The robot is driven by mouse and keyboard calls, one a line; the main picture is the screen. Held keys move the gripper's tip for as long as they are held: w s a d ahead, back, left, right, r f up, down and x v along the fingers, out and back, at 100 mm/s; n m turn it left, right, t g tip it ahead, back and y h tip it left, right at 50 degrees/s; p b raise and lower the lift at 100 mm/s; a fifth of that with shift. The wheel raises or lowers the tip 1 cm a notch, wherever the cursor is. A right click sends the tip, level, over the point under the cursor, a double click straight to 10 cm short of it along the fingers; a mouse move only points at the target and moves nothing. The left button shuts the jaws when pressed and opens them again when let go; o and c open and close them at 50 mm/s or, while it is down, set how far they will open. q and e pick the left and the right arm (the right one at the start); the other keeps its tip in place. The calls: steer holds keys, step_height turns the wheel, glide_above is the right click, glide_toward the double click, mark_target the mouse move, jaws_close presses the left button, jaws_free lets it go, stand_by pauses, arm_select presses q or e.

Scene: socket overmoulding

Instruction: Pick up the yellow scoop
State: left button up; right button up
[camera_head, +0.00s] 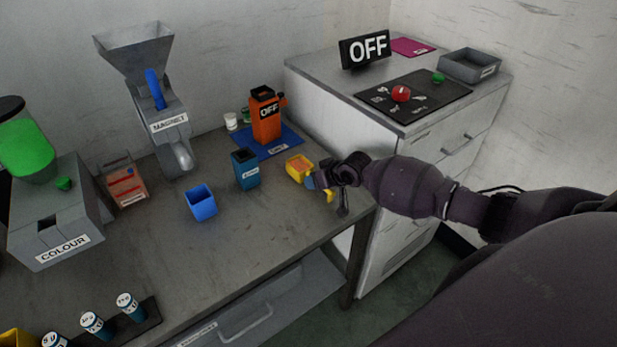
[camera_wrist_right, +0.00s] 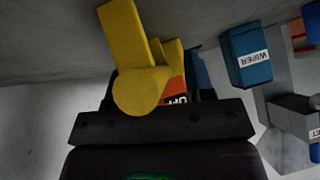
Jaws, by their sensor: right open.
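The yellow scoop (camera_head: 299,167) lies on the grey table near its right edge, its bowl to the left of my right gripper (camera_head: 322,183). A yellow part, probably its handle, shows at the gripper's fingers, which hide the stretch between. In the right wrist view the scoop (camera_wrist_right: 127,38) is large and close, and its round end stands right in front of the dark gripper (camera_wrist_right: 160,122). My right gripper is open at the scoop; whether a finger touches it I cannot tell. My left gripper is not in view.
A teal wiper holder (camera_head: 246,170) and a blue cup (camera_head: 201,202) stand left of the scoop. An orange device marked OFF (camera_head: 265,122) stands on a blue mat (camera_head: 283,146) behind. The white cabinet (camera_head: 336,115) rises at the right. The table front is mostly clear.

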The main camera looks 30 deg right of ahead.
jaws_close()
stand_by(0.4)
